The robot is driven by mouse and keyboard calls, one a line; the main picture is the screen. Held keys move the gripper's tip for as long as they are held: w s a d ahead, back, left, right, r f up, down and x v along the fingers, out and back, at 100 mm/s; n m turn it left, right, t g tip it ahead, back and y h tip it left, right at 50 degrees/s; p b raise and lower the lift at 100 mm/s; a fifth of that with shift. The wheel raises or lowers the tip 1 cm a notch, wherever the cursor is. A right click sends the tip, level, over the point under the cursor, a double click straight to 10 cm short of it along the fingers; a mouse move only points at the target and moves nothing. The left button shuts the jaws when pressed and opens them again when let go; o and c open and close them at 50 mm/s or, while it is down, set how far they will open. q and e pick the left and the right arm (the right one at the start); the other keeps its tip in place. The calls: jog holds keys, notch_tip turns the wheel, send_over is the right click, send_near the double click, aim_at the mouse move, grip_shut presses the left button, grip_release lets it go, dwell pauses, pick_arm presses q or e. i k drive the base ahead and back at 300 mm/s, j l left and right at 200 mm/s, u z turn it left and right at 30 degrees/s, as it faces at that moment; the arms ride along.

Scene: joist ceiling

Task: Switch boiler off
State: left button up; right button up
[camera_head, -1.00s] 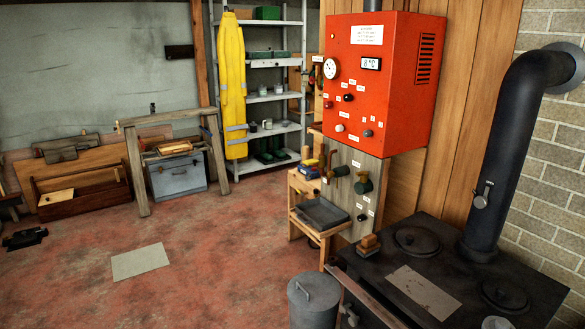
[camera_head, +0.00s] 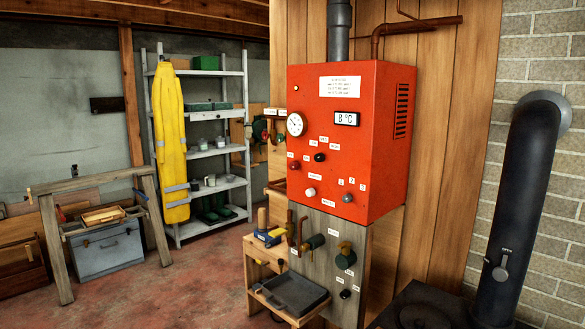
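The red boiler (camera_head: 340,150) hangs on the wooden wall right of centre. Small labels sit by the controls but are too small to read. A grey panel (camera_head: 327,230) below holds valves with green and brown handles (camera_head: 345,259). Neither of my grippers is in view.
A black stove (camera_head: 425,308) with a thick black flue pipe (camera_head: 520,190) stands at the lower right. A small wooden stand with a dark tray (camera_head: 291,294) is below the boiler. Metal shelves (camera_head: 215,137) and a sawhorse (camera_head: 57,240) stand left. Some red floor is clear between.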

aim_at(294, 166)
jog(key=i+j, duration=0.3)
jog(key=i+j+z, duration=0.15)
jog(key=i+j, duration=0.15)
jog(key=j, duration=0.2)
jog(key=i+j, duration=0.3)
jog(key=i+j+z, duration=0.15)
jog(key=i+j, duration=0.15)
jog(key=j, duration=0.25)
jog(key=i+j, duration=0.25)
jog(key=j, duration=0.2)
jog(key=z, duration=0.05)
